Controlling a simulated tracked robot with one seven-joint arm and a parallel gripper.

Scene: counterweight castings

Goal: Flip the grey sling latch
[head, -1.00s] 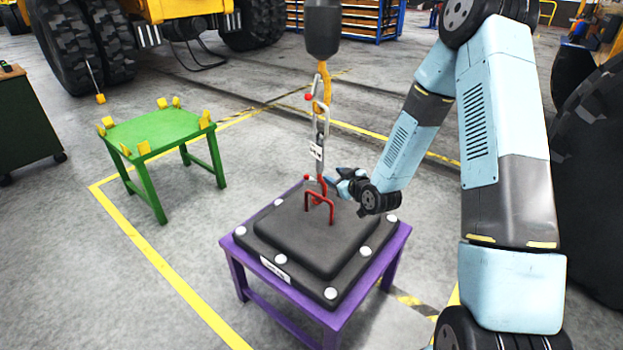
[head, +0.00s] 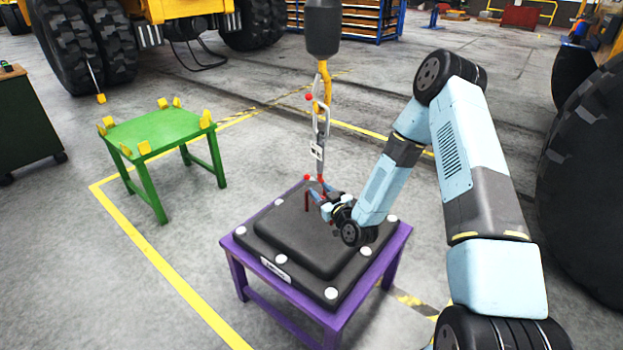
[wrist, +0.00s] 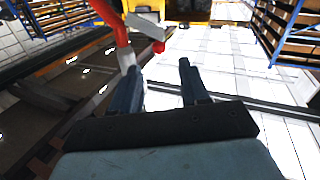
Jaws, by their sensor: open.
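A grey sling (head: 318,125) hangs from a yellow hook (head: 324,85), with a white tag at mid-length and red knobs near its top and bottom. Its lower end meets a red lifting bracket (head: 307,201) on a dark casting. In the wrist view a grey latch bar (wrist: 146,23) with a red end lies just beyond my fingertips, beside a thick red hook part (wrist: 112,20). My gripper (wrist: 158,72) is open, with nothing visible between its fingers. In the head view my gripper (head: 320,196) is at the bracket and partly hides it; contact cannot be told.
The dark casting (head: 305,240) with white round caps sits on a purple stand (head: 240,275). A green stand (head: 160,130) with yellow corner blocks is at left. Large tyres stand at back left and right. Floor between the stands is clear.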

